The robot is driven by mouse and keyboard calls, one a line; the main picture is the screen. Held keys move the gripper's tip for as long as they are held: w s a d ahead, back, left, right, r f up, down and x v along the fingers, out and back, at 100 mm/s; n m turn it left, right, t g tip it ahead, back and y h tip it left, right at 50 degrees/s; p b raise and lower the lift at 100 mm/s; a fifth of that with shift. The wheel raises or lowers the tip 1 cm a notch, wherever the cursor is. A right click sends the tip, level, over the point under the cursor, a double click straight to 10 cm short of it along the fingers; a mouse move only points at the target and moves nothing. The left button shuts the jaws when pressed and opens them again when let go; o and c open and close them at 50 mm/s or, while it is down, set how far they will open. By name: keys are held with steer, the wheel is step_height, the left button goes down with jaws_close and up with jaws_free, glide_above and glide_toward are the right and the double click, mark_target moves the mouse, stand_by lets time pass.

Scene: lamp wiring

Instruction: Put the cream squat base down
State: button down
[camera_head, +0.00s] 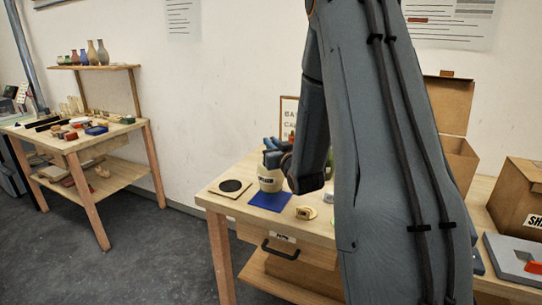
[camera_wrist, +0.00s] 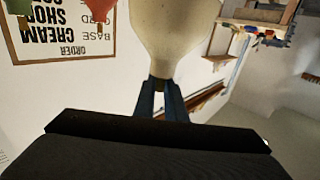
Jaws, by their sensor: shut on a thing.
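In the wrist view the cream base (camera_wrist: 172,38) narrows to a neck between the two fingers of my gripper (camera_wrist: 160,88). My arm covers much of the table to the right.
A board with a dark round patch (camera_head: 231,187) lies left of the mat. A small tan piece (camera_head: 306,212) lies right of it. An order card (camera_wrist: 68,28) shows upside down in the wrist view. An open cardboard box (camera_head: 458,155) stands at the right. Another table (camera_head: 75,140) holds several parts.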

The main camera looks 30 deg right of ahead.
steer(key=shift+a+f+p, duration=0.1)
steer(key=shift+f+p, duration=0.35)
steer(key=shift+f, duration=1.75)
steer(key=c, duration=1.8)
jaws_free()
steer(key=shift+f, duration=0.1)
steer(key=s+a+b, duration=0.2)
steer(key=s+b, duration=0.2)
steer(key=s, duration=0.8)
steer(key=s+a+f+g+y, duration=0.1)
steer(key=s+a+f+g, duration=0.3)
steer(key=a+f+g, duration=0.45)
steer(key=s+a+g, duration=0.2)
steer(key=s+a, duration=0.1)
steer(key=s, duration=0.2)
steer(key=s+a+f+n+g, duration=0.1)
steer(key=s+a+g, duration=0.2)
steer(key=s, duration=0.3)
steer(key=s+a+g+y, duration=0.1)
steer(key=s+a+g, duration=0.2)
steer(key=s, duration=0.2)
steer(key=shift+s+a+f+g, duration=0.2)
steer(key=shift+s+a+g, duration=0.05)
steer(key=shift+s+a, duration=0.1)
